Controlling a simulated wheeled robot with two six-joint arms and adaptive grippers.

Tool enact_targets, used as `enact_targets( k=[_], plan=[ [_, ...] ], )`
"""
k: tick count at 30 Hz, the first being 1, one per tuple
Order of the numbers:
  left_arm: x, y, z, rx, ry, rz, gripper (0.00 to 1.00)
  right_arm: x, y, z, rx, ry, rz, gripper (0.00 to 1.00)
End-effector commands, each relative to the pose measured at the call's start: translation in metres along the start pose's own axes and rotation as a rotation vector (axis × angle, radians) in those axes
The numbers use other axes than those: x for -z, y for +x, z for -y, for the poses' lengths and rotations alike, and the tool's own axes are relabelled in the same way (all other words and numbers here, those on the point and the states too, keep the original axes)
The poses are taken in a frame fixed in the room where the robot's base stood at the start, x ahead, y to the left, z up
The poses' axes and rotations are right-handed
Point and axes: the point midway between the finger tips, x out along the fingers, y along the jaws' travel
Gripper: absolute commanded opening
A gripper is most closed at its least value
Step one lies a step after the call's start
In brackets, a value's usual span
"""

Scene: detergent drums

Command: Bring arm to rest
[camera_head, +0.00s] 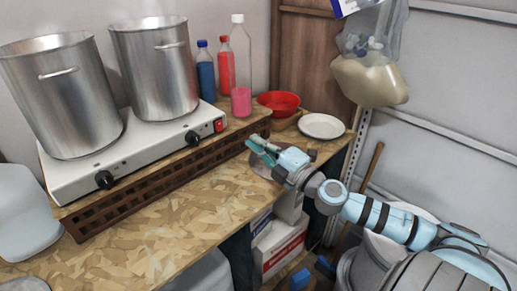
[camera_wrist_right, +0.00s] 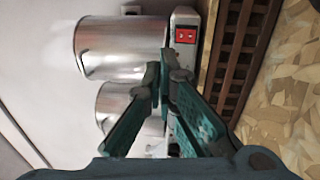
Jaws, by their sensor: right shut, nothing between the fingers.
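My right arm (camera_head: 375,215) reaches in from the right, over the right end of the wooden worktop (camera_head: 165,225). My right gripper (camera_head: 256,147) is at its end, above the worktop and to the right of the slatted wooden riser. It also shows in the right wrist view (camera_wrist_right: 163,78), where its green fingers come together at the tips with nothing between them. Two steel pots show beyond the fingers there. My left gripper is in neither view.
Two steel pots (camera_head: 62,95) stand on a white hot plate (camera_head: 140,150) on the slatted riser (camera_head: 160,180). Bottles (camera_head: 241,75), a red bowl (camera_head: 279,103) and a white plate (camera_head: 321,126) are at the back. A bag (camera_head: 370,75) hangs at upper right. The front worktop is clear.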

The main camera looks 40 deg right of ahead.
Motion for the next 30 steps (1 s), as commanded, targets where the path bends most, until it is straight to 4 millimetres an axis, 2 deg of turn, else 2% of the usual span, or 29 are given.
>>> enact_targets(
  k=[13, 16, 17, 19, 22, 25, 27, 30],
  plan=[
    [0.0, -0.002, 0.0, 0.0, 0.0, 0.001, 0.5, -0.001, 0.0, -0.001, 0.0, 0.005, 0.005, 0.0],
    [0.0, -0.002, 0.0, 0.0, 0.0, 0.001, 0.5, -0.005, -0.011, 0.015, 0.01, 0.122, 0.098, 0.0],
    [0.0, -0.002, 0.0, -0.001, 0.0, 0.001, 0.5, -0.009, -0.019, 0.026, 0.023, 0.194, 0.158, 0.0],
    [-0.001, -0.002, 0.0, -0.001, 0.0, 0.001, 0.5, -0.015, -0.046, 0.064, 0.084, 0.392, 0.337, 0.0],
    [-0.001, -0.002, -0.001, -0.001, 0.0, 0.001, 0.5, -0.009, -0.101, 0.129, 0.239, 0.657, 0.6, 0.0],
    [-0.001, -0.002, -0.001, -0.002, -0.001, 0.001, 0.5, 0.017, -0.155, 0.18, 0.415, 0.847, 0.793, 0.0],
    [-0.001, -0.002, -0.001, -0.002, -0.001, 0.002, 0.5, 0.04, -0.187, 0.204, 0.53, 0.944, 0.89, 0.0],
    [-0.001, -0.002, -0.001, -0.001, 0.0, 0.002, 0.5, 0.076, -0.229, 0.228, 0.691, 1.058, 0.997, 0.0]
  ],
)
